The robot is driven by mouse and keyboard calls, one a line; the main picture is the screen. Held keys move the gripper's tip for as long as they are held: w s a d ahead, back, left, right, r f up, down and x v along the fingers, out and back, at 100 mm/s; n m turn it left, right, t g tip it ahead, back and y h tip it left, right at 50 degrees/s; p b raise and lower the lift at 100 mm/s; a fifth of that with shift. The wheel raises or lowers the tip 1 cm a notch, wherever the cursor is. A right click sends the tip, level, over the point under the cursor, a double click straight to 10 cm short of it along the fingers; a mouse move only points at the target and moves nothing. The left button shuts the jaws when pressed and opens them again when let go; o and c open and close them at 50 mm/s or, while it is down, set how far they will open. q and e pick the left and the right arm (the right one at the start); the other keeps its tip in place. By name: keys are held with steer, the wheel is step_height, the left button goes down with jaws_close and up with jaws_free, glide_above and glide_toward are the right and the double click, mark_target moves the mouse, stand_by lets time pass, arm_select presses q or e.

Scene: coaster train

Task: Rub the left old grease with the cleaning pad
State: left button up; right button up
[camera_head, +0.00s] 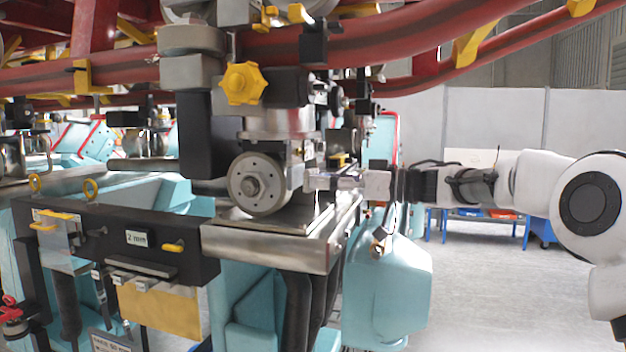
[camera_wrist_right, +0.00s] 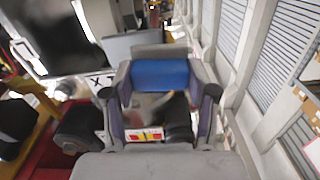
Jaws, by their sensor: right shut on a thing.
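My right gripper (camera_head: 328,181) reaches in from the right in the head view, level with the train's metal wheel assembly. In the right wrist view its two fingers (camera_wrist_right: 160,92) are shut on the cleaning pad (camera_wrist_right: 160,75), a blue block with grey edges. In the head view the pad is too small to make out clearly at the fingertips, close beside the wheel assembly. I cannot tell whether it touches the metal. I cannot make out the left old grease in either view. My left gripper is not in view.
A grey round wheel (camera_head: 258,184) sits above a steel plate (camera_head: 270,243). Red rails (camera_head: 420,38) with yellow brackets run overhead. A yellow star knob (camera_head: 241,83) juts out nearby. A teal housing (camera_head: 388,290) stands below my right arm. Open floor (camera_head: 490,285) lies to the right.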

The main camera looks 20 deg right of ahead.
steer(key=shift+v, duration=1.35)
steer(key=p+v, duration=0.1)
steer(key=v, duration=0.1)
steer(key=shift+s+d, duration=0.2)
steer(key=shift+d, duration=0.05)
steer(key=shift+s+d, duration=0.1)
steer(key=shift+d, duration=0.05)
